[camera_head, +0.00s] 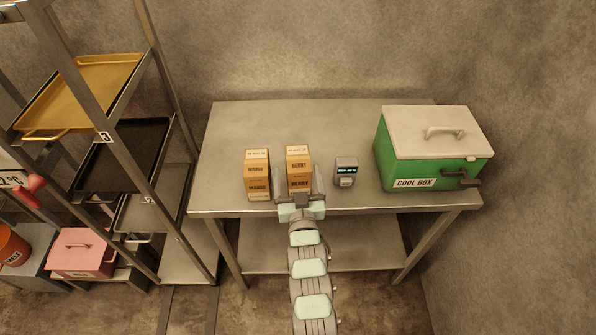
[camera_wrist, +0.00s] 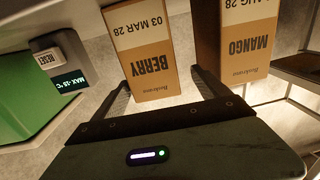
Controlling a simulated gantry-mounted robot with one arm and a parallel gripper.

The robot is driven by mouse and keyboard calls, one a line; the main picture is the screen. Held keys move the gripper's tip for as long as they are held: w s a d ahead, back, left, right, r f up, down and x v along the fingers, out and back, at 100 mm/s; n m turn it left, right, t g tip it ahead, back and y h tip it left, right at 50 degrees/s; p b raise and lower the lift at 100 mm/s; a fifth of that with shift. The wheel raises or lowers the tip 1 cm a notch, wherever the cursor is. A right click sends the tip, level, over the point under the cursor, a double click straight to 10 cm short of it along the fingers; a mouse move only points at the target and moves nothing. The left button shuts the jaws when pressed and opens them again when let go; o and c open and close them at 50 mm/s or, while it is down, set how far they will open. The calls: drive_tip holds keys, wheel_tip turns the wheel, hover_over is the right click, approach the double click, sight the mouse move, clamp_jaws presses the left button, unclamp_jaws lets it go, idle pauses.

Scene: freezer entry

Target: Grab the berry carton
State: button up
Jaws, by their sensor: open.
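The berry carton (camera_head: 299,168) is a tan box with dark BERRY lettering and a pale date band. It stands upright on the steel table (camera_head: 345,118), near the front edge. In the wrist view the berry carton (camera_wrist: 152,62) shows upside down, its near end between my two finger tips. My gripper (camera_head: 301,191) is open at the front of this carton, with a finger toward each side. In the wrist view my gripper (camera_wrist: 161,80) shows a gap between finger and carton on the right; I cannot tell whether the left finger touches.
A similar mango carton (camera_head: 257,175) stands close on the left. A small grey temperature display (camera_head: 346,172) stands on the right. A green cool box (camera_head: 428,165) with a white lid fills the table's right end. A rack with trays (camera_head: 122,160) stands left. The table's back is clear.

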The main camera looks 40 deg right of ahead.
sight(298, 161)
drive_tip(key=x, duration=0.3)
drive_tip(key=shift+d+r, duration=0.2)
drive_tip(key=shift+d, duration=0.3)
drive_tip(key=shift+w+d, duration=0.25)
drive_tip(key=shift+w, duration=0.2)
clamp_jaws()
